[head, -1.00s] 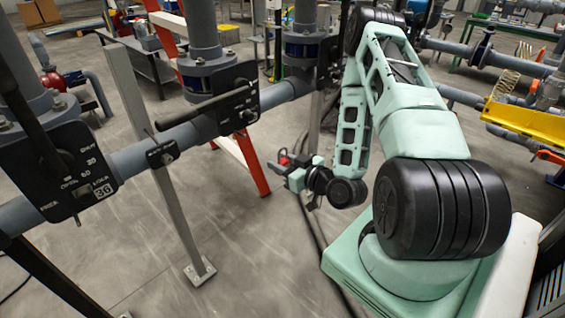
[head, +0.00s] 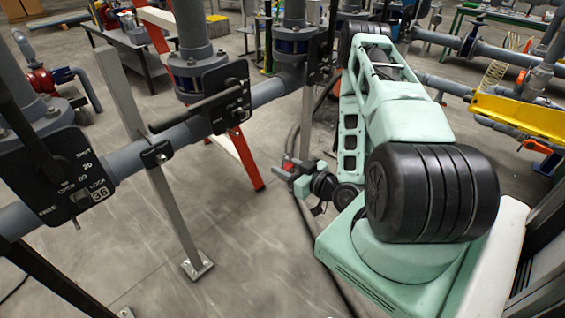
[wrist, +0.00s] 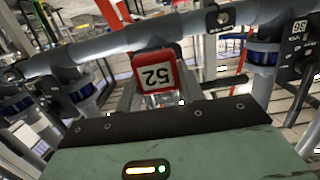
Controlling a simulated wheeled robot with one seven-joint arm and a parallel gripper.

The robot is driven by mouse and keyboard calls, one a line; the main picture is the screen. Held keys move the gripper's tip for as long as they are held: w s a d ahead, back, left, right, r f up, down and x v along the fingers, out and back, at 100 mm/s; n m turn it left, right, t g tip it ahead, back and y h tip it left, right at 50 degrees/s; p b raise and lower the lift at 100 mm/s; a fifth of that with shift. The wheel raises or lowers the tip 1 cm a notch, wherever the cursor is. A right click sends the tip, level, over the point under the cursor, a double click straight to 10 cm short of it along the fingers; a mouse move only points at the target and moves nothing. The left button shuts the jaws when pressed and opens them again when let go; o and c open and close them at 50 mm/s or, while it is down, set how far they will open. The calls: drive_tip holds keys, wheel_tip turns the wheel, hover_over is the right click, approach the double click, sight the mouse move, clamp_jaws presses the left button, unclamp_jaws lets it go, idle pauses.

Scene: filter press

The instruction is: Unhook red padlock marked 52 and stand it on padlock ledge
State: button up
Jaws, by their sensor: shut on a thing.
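The red padlock (wrist: 153,73) has a white face marked 52, which appears upside down in the wrist view. It is in the jaws of my gripper (wrist: 150,98), which is shut on it. In the head view my gripper (head: 287,173) is low, left of my arm, with a small red patch of the padlock (head: 287,163) at its tip. The shackle is mostly hidden, and I cannot tell whether it touches anything. I cannot pick out the padlock ledge for certain in either view.
A grey pipe (head: 188,131) with black lever plates, one marked 36 (head: 55,180), runs across the left. A grey post (head: 170,200) and a red-orange ladder leg (head: 247,160) stand near it. A yellow shelf (head: 520,116) is at the right. Open floor lies front left.

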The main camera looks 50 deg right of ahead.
drive_tip(key=shift+s+p, duration=0.65)
drive_tip(key=shift+s, duration=0.75)
